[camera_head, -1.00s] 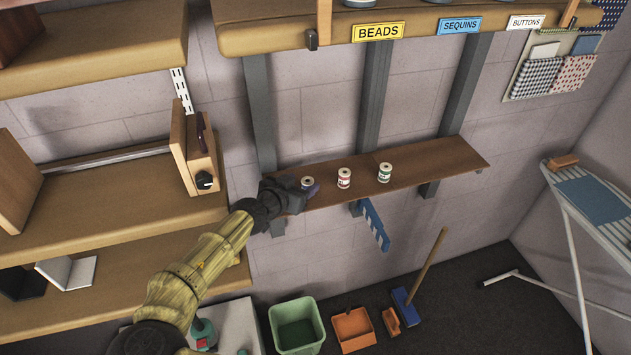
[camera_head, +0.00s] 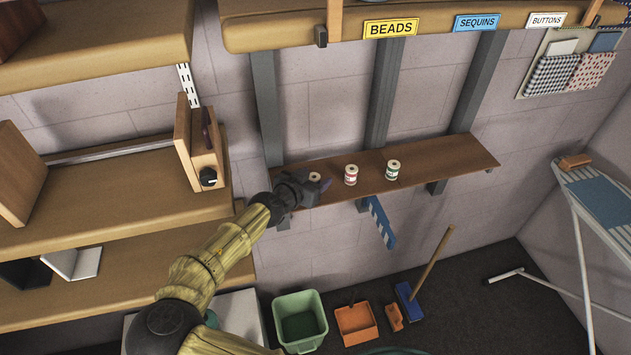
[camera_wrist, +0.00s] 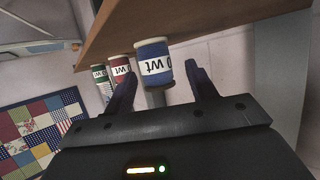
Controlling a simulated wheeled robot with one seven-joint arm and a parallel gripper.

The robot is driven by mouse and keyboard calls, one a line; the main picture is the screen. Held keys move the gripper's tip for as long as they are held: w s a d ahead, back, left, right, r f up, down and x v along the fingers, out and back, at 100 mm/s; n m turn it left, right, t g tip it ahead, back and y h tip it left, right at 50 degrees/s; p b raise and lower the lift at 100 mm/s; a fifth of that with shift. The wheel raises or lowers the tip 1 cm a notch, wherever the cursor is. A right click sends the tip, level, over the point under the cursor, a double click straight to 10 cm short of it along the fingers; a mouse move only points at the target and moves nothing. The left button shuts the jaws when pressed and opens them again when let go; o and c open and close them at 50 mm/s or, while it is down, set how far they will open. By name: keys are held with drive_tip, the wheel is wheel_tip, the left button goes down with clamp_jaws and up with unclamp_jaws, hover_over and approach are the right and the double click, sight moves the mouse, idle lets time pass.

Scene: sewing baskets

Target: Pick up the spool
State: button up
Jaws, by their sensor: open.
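Three spools stand in a row on a narrow brown wall shelf (camera_head: 445,158). The nearest spool to my gripper is blue in the wrist view (camera_wrist: 153,60); in the head view only its pale top (camera_head: 314,176) shows clearly, the rest partly hidden by my gripper. The red spool (camera_head: 351,175) and green spool (camera_head: 393,170) stand to its right and also show in the wrist view as red (camera_wrist: 121,70) and green (camera_wrist: 101,78). My gripper (camera_wrist: 160,76) is open at the shelf's left end. The blue spool appears between its fingertips; I cannot tell whether they touch it.
A larger shelf with BEADS (camera_head: 391,28) and other labels is above. Wooden shelves (camera_head: 120,220) stand close on the left.

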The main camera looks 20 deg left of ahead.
drive_tip(key=shift+w+d+f, duration=0.1)
drive_tip(key=shift+w, duration=0.1)
drive_tip(key=shift+c, duration=0.5)
drive_tip(key=c, duration=1)
drive_tip(key=shift+o, duration=0.2)
drive_tip(key=shift+r, duration=0.2)
drive_tip(key=shift+w+r+b, duration=0.1)
drive_tip(key=shift+r+b, duration=0.15)
drive_tip(key=shift+b, duration=0.05)
wheel_tip(320, 180, up, 9)
drive_tip(key=b, duration=0.3)
drive_tip(key=shift+s, duration=0.2)
drive_tip(key=shift+r, duration=0.1)
